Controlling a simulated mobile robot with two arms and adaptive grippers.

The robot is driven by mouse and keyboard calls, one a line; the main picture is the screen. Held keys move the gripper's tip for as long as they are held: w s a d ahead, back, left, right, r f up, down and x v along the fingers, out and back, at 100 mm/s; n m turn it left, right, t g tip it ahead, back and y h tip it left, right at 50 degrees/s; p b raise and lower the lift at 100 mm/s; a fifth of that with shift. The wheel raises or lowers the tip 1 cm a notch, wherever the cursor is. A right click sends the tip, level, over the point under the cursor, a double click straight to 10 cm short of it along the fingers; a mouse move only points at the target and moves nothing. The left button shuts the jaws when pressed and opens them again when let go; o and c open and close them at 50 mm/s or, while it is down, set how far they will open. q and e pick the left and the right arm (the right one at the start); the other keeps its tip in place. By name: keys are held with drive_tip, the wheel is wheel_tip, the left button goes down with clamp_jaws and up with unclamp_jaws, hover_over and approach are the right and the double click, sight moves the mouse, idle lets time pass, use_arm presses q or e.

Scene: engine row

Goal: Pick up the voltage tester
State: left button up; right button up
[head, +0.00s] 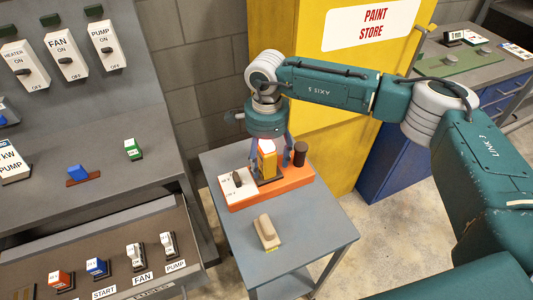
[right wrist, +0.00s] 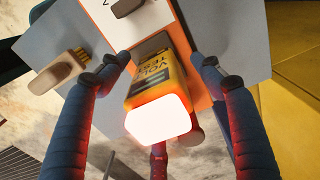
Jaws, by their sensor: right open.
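The voltage tester (head: 267,161) is a yellow block with a pale top, standing upright on an orange base (head: 289,183) on a small grey table. In the right wrist view the voltage tester (right wrist: 152,88) shows its yellow label side, and its end glows white with a red rim. My right gripper (head: 271,160) points down over it. My left gripper is not in view.
The orange base also carries a white switch plate (head: 238,187) and a dark cylinder (head: 300,153). A beige-handled brush (head: 266,232) lies on the grey table (head: 316,233). A yellow paint cabinet (head: 316,110) stands close behind. Switch panels and a shelf (head: 100,203) are at left.

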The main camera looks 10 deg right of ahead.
drive_tip(key=shift+f, duration=1.15)
clamp_jaws()
drive_tip(key=shift+r, duration=0.1)
